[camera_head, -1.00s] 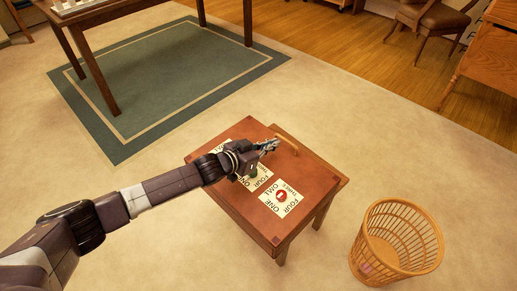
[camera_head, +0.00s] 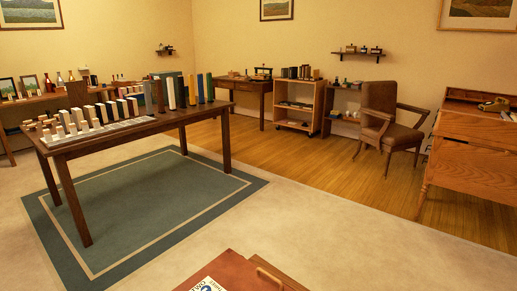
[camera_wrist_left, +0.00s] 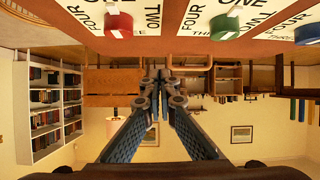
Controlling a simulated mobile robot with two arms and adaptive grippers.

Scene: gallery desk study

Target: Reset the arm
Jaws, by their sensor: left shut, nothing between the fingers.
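My left gripper (camera_wrist_left: 163,76) shows only in the left wrist view. Its fingers meet at the tips with nothing between them. That view is upside down, so the small red-brown table's top lies along its upper edge. White word cards (camera_wrist_left: 88,12) lie there, with a red round piece (camera_wrist_left: 119,26), a green one (camera_wrist_left: 223,27) and a blue one (camera_wrist_left: 308,33) on them. The gripper is apart from these pieces. In the head view, only the far corner of the small table (camera_head: 232,270) shows at the bottom. My arms are out of that view.
A long dark table (camera_head: 150,128) with rows of blocks and upright books stands at left on a green rug (camera_head: 150,215). A brown armchair (camera_head: 385,115) and a wooden desk (camera_head: 470,165) stand at right. The pale carpet between (camera_head: 350,235) is clear.

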